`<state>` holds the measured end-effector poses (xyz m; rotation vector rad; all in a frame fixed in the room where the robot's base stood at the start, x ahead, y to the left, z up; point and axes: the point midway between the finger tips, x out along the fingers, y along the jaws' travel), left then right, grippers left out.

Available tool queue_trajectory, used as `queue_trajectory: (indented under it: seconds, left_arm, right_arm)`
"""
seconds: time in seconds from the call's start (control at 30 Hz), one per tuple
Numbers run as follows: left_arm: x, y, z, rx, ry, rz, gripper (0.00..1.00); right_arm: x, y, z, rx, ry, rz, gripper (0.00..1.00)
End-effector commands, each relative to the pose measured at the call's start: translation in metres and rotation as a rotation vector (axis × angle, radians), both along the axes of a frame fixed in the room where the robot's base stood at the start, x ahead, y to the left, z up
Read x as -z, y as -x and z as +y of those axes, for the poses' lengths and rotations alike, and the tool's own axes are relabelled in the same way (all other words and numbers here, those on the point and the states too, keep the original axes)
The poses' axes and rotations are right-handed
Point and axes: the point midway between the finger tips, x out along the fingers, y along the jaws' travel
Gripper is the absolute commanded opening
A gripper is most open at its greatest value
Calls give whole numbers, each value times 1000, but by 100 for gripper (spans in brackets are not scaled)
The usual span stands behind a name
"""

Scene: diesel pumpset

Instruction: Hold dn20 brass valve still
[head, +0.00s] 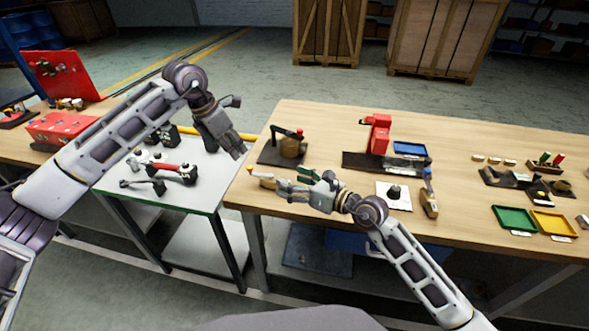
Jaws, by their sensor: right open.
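I cannot pick out the dn20 brass valve for certain at this size. A brass-brown rounded part (292,147) sits in a dark fixture (270,156) with a black arm and red tip, at the left end of the wooden bench. My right gripper (281,189) is open over the bench's front left edge, in front of that fixture. A small wooden block with a pale handle (262,178) lies beside its fingertips, and a green part (308,174) shows just behind it. My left gripper (238,150) hangs in the air near the gap between the two tables; its jaw opening is unclear.
A grey table (190,197) at left holds a red-handled tool (173,168) and dark parts. The wooden bench (460,215) carries a red machine (377,134), a blue tray (410,149), a white plate (398,203), a green tray (514,219) and a yellow tray (553,223).

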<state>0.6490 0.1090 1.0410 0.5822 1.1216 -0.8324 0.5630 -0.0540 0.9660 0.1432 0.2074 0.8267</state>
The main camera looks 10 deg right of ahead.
Motion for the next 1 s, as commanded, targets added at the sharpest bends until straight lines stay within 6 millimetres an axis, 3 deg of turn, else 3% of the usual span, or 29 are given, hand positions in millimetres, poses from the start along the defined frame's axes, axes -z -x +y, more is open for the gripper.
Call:
queue_trajectory:
  seconds: [0.4, 1.0]
  left_arm:
    - [0, 0, 0, 0, 0, 0, 36]
    - [0, 0, 0, 0, 0, 0, 36]
  right_arm:
    - [-24, -24, -4, 78, 52, -228, 75]
    - [-20, -25, -5, 82, 57, -237, 75]
